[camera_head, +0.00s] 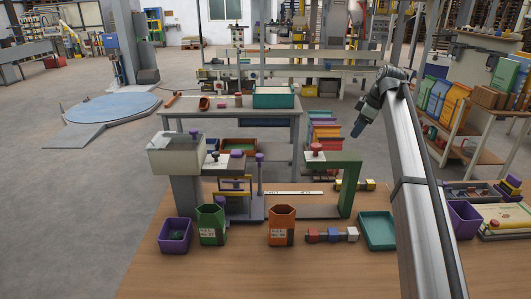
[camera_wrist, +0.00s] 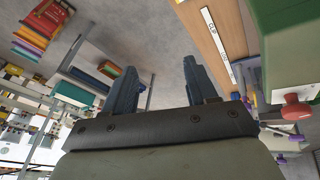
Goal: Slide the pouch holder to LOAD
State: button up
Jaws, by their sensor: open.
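The sack filler stands on the wooden table, with a beige hopper (camera_head: 176,155) at its left and a green press frame (camera_head: 348,185) with a red knob (camera_head: 317,148) at its right. A holder with a yellow frame (camera_head: 234,184) sits under the hopper side, beside a purple-knobbed post (camera_head: 260,175); I take it for the pouch holder. The strip also shows in the wrist view (camera_wrist: 216,42). My gripper (camera_head: 357,131) is open and empty, above and behind the green frame, apart from the holder.
A purple bin (camera_head: 175,235), a green cup (camera_head: 211,225), an orange cup (camera_head: 282,226), a block row (camera_head: 332,235) and a teal tray (camera_head: 378,231) line the table front. A grey workbench (camera_head: 225,109) stands behind. The front table strip is clear.

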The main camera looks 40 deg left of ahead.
jog(key=s+a+r+n+g, duration=0.2)
jog(key=s+a+r+n, duration=0.1)
jog(key=s+a, duration=0.9)
jog(key=n+g+h, duration=0.1)
jog(key=n+g, duration=0.1)
send_near(260, 155)
jog(key=x, duration=0.9)
jog(key=shift+a+r, duration=0.1)
jog(key=shift+w, duration=0.1)
grip_shut()
